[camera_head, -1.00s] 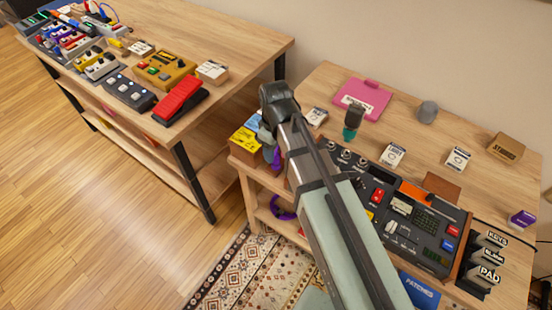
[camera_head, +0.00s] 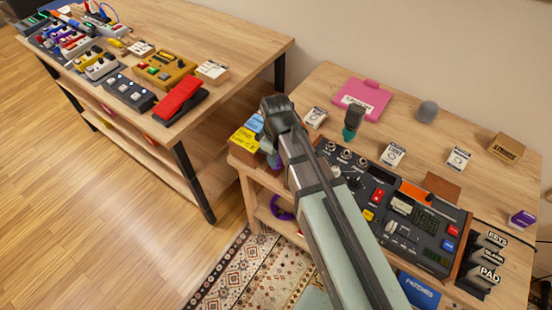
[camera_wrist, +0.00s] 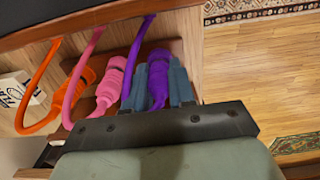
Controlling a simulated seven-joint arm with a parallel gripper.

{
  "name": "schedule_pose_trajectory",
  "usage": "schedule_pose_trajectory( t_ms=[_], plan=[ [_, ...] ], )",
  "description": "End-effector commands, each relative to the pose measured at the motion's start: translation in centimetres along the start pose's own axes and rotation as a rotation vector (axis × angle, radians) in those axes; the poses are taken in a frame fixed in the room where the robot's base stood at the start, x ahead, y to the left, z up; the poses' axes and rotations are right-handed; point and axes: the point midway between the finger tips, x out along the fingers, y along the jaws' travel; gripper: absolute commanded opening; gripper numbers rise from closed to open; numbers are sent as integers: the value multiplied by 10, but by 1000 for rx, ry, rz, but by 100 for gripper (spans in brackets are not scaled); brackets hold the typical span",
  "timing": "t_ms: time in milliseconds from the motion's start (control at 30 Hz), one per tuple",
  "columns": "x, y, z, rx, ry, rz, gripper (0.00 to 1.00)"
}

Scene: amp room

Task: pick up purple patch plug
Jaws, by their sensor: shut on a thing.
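The purple patch plug (camera_wrist: 158,78) sits between the two blue-grey fingers of my gripper (camera_wrist: 159,84) in the wrist view. My gripper is shut on its body, and a purple cable runs from it toward the top of that view. In the head view the arm hides the plug and most of my gripper (camera_head: 273,158), which is at the left end of the right table. A loop of purple cable (camera_head: 283,207) hangs below the tabletop there.
A pink plug (camera_wrist: 110,85) and an orange plug (camera_wrist: 78,88) stand close beside the purple one. Yellow and blue boxes (camera_head: 246,138) are left of my gripper. A mixer-like console (camera_head: 400,215) lies to its right.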

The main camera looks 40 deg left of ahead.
Motion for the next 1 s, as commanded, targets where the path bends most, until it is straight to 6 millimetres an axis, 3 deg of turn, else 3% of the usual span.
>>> schedule_pose_trajectory(
  t_ms=[167,567,1000],
  plan=[
    [0,0,0,0,0,0,1],
    [-4,0,0,0,1,1,0],
    [-60,1,-1,0,2,2,0]
  ],
)
